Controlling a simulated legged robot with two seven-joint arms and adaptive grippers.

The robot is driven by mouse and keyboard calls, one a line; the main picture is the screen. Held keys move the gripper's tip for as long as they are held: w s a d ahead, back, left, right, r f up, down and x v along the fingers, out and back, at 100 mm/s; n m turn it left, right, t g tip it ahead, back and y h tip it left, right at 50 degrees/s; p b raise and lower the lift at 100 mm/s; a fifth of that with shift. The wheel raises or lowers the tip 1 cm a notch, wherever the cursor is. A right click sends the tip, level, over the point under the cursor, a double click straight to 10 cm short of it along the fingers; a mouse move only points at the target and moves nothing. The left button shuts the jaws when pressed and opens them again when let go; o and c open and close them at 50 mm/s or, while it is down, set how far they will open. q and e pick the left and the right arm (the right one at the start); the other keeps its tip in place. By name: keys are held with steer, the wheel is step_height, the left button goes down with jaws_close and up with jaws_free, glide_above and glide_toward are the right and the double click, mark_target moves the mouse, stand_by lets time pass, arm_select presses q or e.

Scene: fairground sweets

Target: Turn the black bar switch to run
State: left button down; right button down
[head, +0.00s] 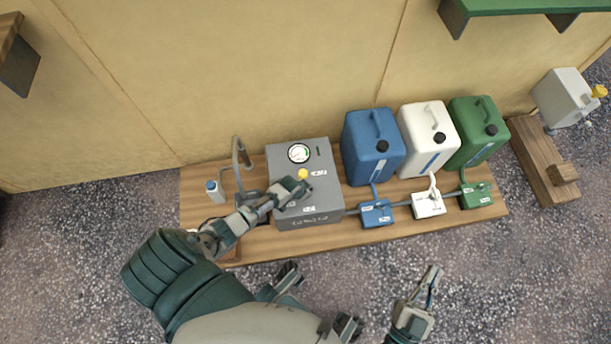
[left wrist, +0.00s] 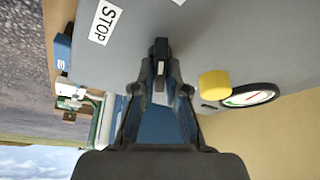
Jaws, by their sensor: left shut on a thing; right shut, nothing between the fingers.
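The grey control box (head: 322,200) stands on the wooden board. In the head view my left gripper (head: 302,187) reaches over its top and hides the switch. In the left wrist view the black bar switch (left wrist: 161,47) sits between the tips of my left gripper (left wrist: 161,80), which is shut on it. A white STOP label (left wrist: 104,22) is beside the switch; the edge of another label is cut off at the top. I cannot tell which setting the switch points to. My right gripper (head: 431,277) is shut and empty over the gravel at lower right.
A yellow knob (head: 303,174) and a round gauge (head: 299,153) are on the box, close to my left gripper. Blue (head: 370,150), white (head: 425,140) and green (head: 475,145) canisters stand to the right. A bent metal pipe (head: 236,155) rises at left. Gravel in front is open.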

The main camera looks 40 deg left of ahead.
arm_select(q)
steer(key=shift+a+m+h, duration=0.15)
steer(key=shift+m+h, duration=0.15)
steer(key=shift+m, duration=0.5)
steer(key=shift+m+b, duration=0.3)
steer(key=shift+m, duration=0.2)
arm_select(e)
steer(key=shift+s+d+r+t, duration=0.1)
steer(key=shift+s+r+t, duration=0.15)
steer(key=shift+r+t, duration=0.3)
arm_select(q)
steer(key=c, duration=1.3)
jaws_free()
steer(key=shift+o, duration=0.5)
arm_select(e)
steer(key=shift+s+r, duration=0.1)
steer(key=shift+s, duration=0.05)
arm_select(q)
steer(key=v, duration=1.1)
steer(key=shift+a+r, duration=0.25)
steer(key=shift+r, duration=0.15)
steer(key=shift+s, duration=0.1)
